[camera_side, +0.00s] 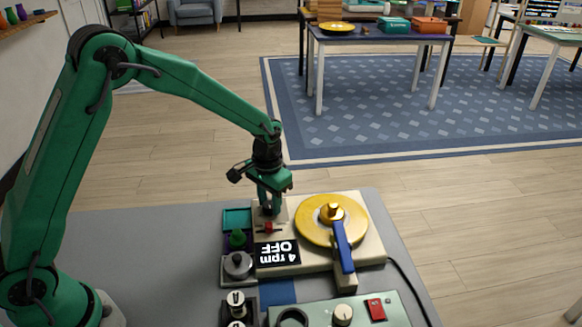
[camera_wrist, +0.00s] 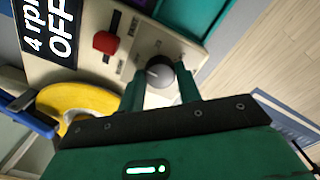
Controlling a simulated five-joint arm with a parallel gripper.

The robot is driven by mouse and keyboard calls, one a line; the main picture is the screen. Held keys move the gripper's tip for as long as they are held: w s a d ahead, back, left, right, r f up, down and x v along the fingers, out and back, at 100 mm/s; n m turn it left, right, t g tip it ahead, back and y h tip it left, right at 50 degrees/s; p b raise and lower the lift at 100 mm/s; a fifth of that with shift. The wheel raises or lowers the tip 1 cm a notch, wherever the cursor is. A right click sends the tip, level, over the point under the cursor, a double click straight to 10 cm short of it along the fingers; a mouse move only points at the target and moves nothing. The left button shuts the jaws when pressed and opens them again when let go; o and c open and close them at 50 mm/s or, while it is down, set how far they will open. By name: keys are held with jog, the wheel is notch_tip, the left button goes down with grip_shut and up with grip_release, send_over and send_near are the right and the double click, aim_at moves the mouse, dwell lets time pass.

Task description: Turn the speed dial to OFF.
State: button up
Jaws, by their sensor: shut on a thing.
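The speed dial (camera_wrist: 158,72) is a dark round knob with a pale pointer mark, on a cream panel in the wrist view. My gripper (camera_wrist: 160,84) is shut on it, one finger on each side. In the side view my gripper (camera_side: 268,207) points down at the back left corner of the cream turntable base (camera_side: 372,240), and it mostly hides the dial. A black display (camera_side: 277,252) reads "4 rpm" and "OFF"; it also shows in the wrist view (camera_wrist: 50,28). The markings around the dial are too small to read.
A red switch (camera_side: 268,227) sits between dial and display. A yellow platter (camera_side: 318,226) with a blue arm (camera_side: 343,247) is to the right. A control box (camera_side: 398,310) is in front.

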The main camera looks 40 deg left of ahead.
aim_at(270, 204)
jog(key=shift+n, duration=0.5)
jog(key=shift+r, duration=0.1)
jog(key=o, duration=1)
jog(key=shift+r, duration=3.85)
jog(key=shift+r, duration=0.1)
